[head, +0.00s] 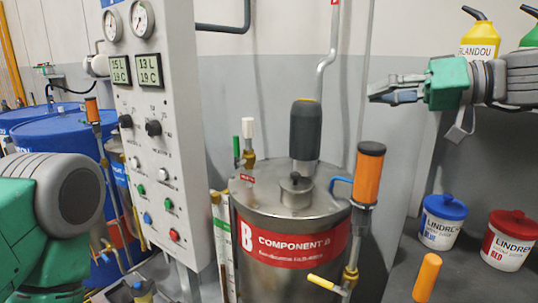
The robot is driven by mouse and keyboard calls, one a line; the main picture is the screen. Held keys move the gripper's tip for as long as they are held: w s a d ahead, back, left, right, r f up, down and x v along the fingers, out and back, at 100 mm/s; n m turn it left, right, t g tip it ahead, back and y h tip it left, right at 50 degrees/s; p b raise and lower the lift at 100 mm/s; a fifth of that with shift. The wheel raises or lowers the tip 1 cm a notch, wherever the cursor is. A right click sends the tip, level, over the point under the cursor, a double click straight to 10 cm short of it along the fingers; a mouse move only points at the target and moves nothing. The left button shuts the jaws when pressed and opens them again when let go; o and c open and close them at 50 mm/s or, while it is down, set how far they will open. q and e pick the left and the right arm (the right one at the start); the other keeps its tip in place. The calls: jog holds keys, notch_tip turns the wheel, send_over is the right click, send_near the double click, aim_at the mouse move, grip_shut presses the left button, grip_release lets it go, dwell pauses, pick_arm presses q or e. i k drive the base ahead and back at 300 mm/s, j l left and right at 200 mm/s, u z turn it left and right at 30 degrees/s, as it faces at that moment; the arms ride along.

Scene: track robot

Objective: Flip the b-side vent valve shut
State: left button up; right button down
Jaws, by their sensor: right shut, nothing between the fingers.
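The metal tank (296,208) labelled "B COMPONENT B" stands in the middle of the head view. On the left of its lid is a small brass valve (247,161) with an upright green handle (236,147) and a white top (248,131); a small red label sits at its foot, too small to read. A second valve, with a yellow handle (324,283), is low on the tank's front right. My right gripper (371,90) is at the upper right, shut and empty, pointing left, apart from the tank and valves. My left arm shows at lower left; its gripper is out of view.
A grey cylinder (305,130) stands on the lid, and an orange-topped cylinder (369,175) rises at the tank's right. A control panel (158,120) with gauges stands left. Blue drums (55,138) are behind it. Blue-lidded (444,222) and red-lidded buckets (509,240) stand right.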

aim_at(236, 140)
jog(key=k, duration=0.9)
